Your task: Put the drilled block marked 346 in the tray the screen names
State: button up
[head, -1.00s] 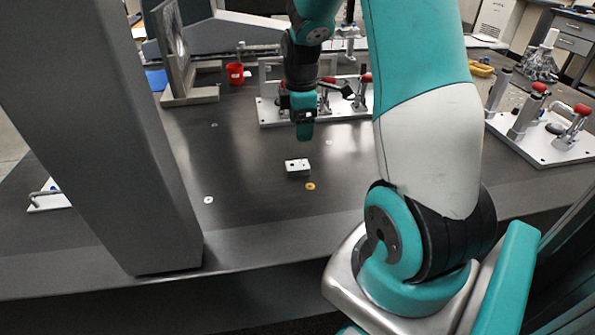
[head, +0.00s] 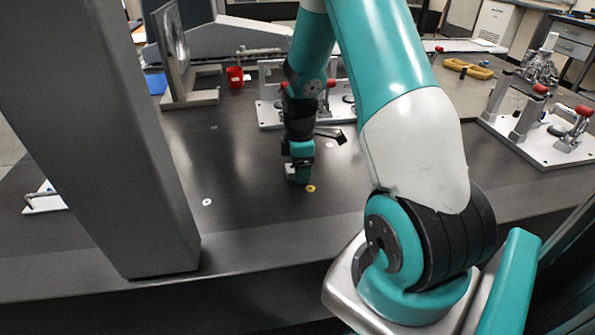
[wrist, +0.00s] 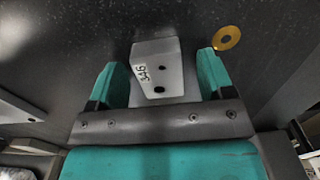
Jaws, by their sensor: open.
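The drilled block (wrist: 158,70) is a pale grey block marked 346 with dark holes, lying on the dark table. In the wrist view it sits between the two teal fingers of my gripper (wrist: 165,80), with a gap on each side. My gripper is open and low over the block. In the head view the gripper (head: 298,176) hides most of the block (head: 289,169); only a pale edge shows at its left. No tray or readable screen can be made out clearly.
A brass washer (head: 310,188) lies just right of the block, and a pale washer (head: 207,202) lies to the left. Clamp fixtures (head: 545,150) stand at right and behind the gripper. A red cup (head: 235,76) stands at the back. A grey column (head: 110,150) blocks the left.

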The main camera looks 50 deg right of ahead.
jog(key=c, duration=1.1)
jog(key=shift+c, duration=0.2)
jog(key=shift+r, duration=0.15)
